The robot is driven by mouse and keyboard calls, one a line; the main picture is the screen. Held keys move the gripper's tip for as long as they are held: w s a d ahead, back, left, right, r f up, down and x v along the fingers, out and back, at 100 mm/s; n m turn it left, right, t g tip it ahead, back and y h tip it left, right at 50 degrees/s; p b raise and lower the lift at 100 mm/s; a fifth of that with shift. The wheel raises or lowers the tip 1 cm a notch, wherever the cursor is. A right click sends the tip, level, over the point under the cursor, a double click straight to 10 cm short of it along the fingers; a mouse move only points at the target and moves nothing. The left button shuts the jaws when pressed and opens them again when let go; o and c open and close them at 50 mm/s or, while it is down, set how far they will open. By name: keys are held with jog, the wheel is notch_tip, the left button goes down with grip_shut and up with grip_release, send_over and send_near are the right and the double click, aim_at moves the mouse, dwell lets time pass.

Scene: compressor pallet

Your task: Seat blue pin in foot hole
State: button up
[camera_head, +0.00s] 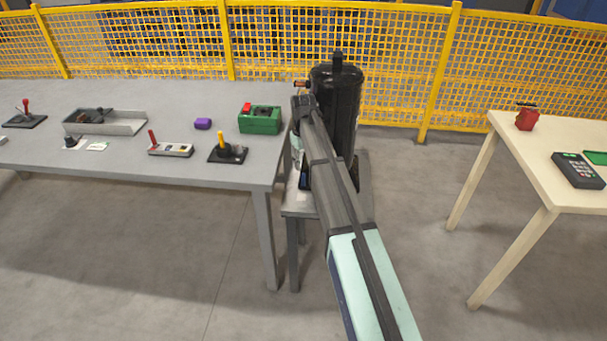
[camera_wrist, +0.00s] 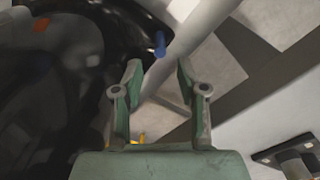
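A blue pin (camera_wrist: 159,44) shows in the wrist view just beyond my fingertips, beside the edge of the dark compressor base. I cannot tell whether it sits in a hole; no foot hole is clearly visible. My gripper (camera_wrist: 158,72) is open, with its two green fingers apart and a gap between them. The pin lies beyond this gap, and no grip on it shows. The black compressor (camera_head: 341,105) stands upright in the head view, partly behind my arm. Its dark body (camera_wrist: 55,90) fills the left of the wrist view. My arm hides the pin in the head view.
A low grey stand (camera_head: 300,208) is under the compressor. A pale table (camera_head: 530,175) stands at right. A yellow mesh fence (camera_head: 400,60) runs behind.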

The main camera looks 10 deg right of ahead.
jog(key=shift+r, duration=1.35)
jog(key=s+a+f+m+g+p, duration=0.1)
jog(key=s+f+m+g+p, duration=0.1)
jog(key=s+f, duration=1.4)
jog(key=s+f+m+g+p, duration=0.2)
jog(key=s+f+g, duration=0.1)
jog(key=s+f, duration=1.35)
jog(key=s+f+g, duration=0.1)
jog(key=s+f, duration=0.1)
jog(key=s, duration=1.2)
jog(key=s+d+f, duration=0.1)
jog(key=s+f, duration=0.2)
jog(key=s, duration=1.2)
jog(key=shift+s+f+g+p, duration=0.25)
jog(key=shift+g+p, duration=0.1)
jog(key=shift+g, duration=0.05)
